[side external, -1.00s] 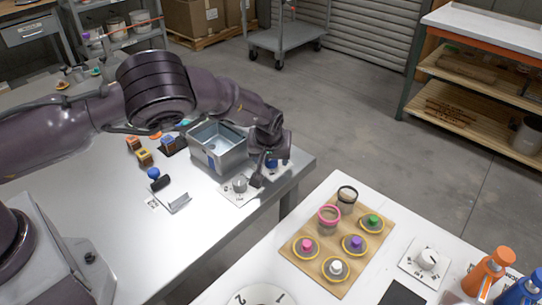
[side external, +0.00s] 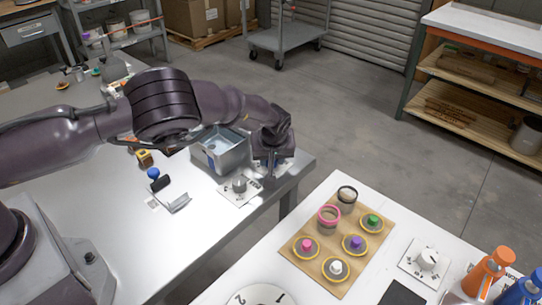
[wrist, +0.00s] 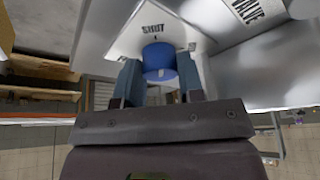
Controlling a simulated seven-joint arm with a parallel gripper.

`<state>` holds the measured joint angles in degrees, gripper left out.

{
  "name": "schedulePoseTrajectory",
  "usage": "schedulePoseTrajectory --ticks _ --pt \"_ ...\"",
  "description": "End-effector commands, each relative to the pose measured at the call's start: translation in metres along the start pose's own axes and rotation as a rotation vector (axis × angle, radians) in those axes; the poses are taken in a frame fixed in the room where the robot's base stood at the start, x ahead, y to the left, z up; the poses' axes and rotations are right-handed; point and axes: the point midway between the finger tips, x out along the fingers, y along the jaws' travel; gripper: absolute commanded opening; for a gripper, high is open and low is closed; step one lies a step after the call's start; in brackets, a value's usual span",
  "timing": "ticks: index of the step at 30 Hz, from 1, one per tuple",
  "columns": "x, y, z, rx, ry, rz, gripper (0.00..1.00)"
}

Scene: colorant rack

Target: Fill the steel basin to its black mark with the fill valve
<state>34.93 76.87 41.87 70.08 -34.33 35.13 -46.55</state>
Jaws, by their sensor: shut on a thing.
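The steel basin (side external: 219,153) stands near the far right corner of the metal table, with a pale bluish interior. Its black mark and the liquid level cannot be made out. My gripper (side external: 272,168) is just right of the basin, pointing down. In the wrist view, its two fingers (wrist: 160,70) are shut on a blue knob (wrist: 160,58) on a white plate (wrist: 130,38) printed "SHUT". The word "VALVE" is printed beside it. In the side view my gripper hides the blue knob.
A grey dial (side external: 240,184) on a white plate sits in front of the basin, close to my gripper. A blue-knobbed item (side external: 153,174) and a metal bracket (side external: 178,203) lie to the left. A white table with a wooden cup board (side external: 310,264) stands at the front right.

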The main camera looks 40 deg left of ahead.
Motion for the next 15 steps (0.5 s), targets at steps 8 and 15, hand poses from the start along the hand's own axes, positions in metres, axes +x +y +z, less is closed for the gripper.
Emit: schedulePoseTrajectory --ticks 8,15 --pt "-0.0009 0.0012 0.0 -0.131 0.001 -0.056 0.12" --pt "-0.001 0.001 0.0001 -0.137 0.0 -0.058 0.12"
